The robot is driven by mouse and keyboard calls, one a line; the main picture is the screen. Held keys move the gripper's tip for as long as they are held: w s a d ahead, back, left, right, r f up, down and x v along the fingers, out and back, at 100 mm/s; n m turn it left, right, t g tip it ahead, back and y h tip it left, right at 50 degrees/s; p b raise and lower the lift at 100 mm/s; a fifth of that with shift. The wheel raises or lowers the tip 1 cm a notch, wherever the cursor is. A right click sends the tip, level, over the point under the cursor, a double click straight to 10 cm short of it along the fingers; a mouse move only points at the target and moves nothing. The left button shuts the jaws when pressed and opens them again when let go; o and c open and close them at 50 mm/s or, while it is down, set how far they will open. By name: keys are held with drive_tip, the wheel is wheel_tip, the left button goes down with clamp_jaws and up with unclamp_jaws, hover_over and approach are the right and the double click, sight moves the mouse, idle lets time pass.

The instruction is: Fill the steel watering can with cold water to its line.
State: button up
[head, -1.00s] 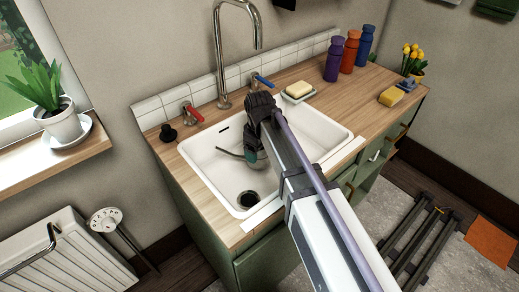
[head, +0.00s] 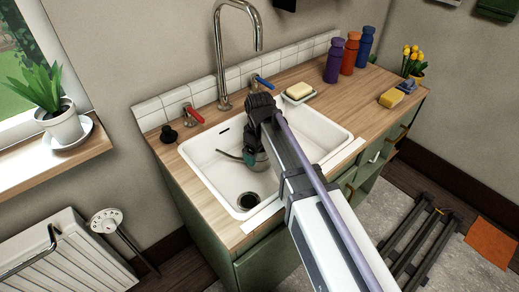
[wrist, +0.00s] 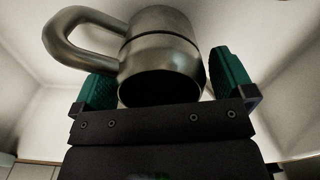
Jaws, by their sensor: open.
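The steel watering can (head: 262,165) is in the white sink (head: 315,130), mostly hidden by my arm in the head view, with its thin spout (head: 229,156) pointing left. In the wrist view the can's round grey body (wrist: 160,45) and thick looped handle (wrist: 62,42) show close up. My gripper (wrist: 163,82) is open, with a green finger pad on each side of the can; it also shows over the sink in the head view (head: 254,150). The fill line is not visible. The blue-handled tap (head: 262,81) and red-handled tap (head: 193,113) flank the tall steel faucet (head: 219,60).
A soap dish with yellow soap (head: 298,91) sits behind the sink. Several bottles (head: 351,53), a sponge (head: 391,97) and yellow flowers (head: 412,58) stand to the right. The sink's left part around the drain (head: 248,200) is clear.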

wheel_tip(320, 180, up, 10)
drive_tip(key=p, duration=0.9)
drive_tip(key=shift+r+p, duration=0.15)
drive_tip(key=shift+p, duration=0.15)
drive_tip(key=s+d+r+m+p, duration=0.1)
drive_tip(key=s+d+m, duration=0.2)
drive_tip(key=s+d, duration=0.1)
drive_tip(key=s+d+r+m+p, duration=0.1)
drive_tip(key=s+d+m, duration=0.2)
drive_tip(key=s+d, duration=0.1)
drive_tip(key=s+d+r+m+p, duration=0.1)
drive_tip(key=s+d+m, duration=0.2)
drive_tip(key=s+d, duration=0.1)
drive_tip(key=shift+s+d+m, duration=0.25)
drive_tip(key=shift+s+m, duration=0.05)
drive_tip(key=shift+s, duration=0.2)
drive_tip(key=shift+m, duration=0.7)
drive_tip(key=d, duration=0.1)
drive_tip(key=s+d, duration=0.1)
drive_tip(key=d, duration=0.1)
drive_tip(key=d+r+p, duration=0.1)
drive_tip(key=shift+s+d, duration=0.3)
drive_tip(key=shift+s, duration=0.1)
drive_tip(key=shift+w+d+f, duration=0.1)
drive_tip(key=shift+w, duration=0.05)
